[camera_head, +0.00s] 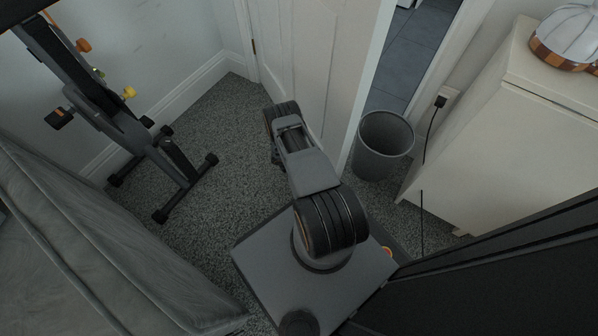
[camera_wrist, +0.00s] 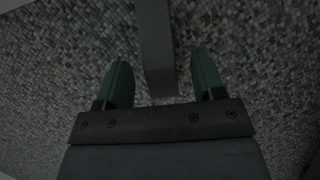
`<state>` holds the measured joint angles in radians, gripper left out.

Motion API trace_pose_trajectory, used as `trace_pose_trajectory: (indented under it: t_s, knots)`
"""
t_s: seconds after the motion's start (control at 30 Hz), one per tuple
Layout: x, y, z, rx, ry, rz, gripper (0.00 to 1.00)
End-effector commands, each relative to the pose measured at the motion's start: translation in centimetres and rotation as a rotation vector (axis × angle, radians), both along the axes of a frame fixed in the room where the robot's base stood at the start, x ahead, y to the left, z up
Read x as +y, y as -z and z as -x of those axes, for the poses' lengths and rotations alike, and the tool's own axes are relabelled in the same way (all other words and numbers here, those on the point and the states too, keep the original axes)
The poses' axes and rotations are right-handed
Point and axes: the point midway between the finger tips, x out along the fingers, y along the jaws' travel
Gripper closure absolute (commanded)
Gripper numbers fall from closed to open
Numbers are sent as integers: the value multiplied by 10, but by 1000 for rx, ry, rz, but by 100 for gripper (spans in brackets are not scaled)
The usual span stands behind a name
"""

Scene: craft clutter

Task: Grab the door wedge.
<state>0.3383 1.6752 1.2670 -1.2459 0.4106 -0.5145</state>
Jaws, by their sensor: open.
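In the wrist view, a long dark grey piece, which looks like the door wedge (camera_wrist: 155,40), comes down from the top edge over the speckled carpet. Its near end lies between the two green fingers of my gripper (camera_wrist: 161,66), close to the palm. Gaps show on both sides, so neither finger touches it. My gripper is open. The far end of the wedge is cut off by the frame. In the head view I cannot make out the wedge or the fingers; my arm reaches toward the door and covers that floor.
A white door (camera_head: 318,60) stands open ahead. A grey bin (camera_head: 382,150) is by the doorway, with a cream cabinet (camera_head: 525,130) to the right. An exercise bike (camera_head: 130,130) and grey sofa (camera_head: 80,240) are at left. Carpet (camera_head: 220,150) between bike and arm is clear.

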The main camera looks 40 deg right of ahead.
Motion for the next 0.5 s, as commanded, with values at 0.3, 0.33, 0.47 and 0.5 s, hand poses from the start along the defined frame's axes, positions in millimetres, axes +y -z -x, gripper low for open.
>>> trace_pose_trajectory:
  t_s: [0.3,0.33,0.47,0.5]
  knots:
    - [-8,20,1,-1,0,0,37]
    - [-8,19,1,-1,0,0,37]
    - [-8,19,1,-1,0,0,46]
    - [-8,19,1,-1,0,0,50]
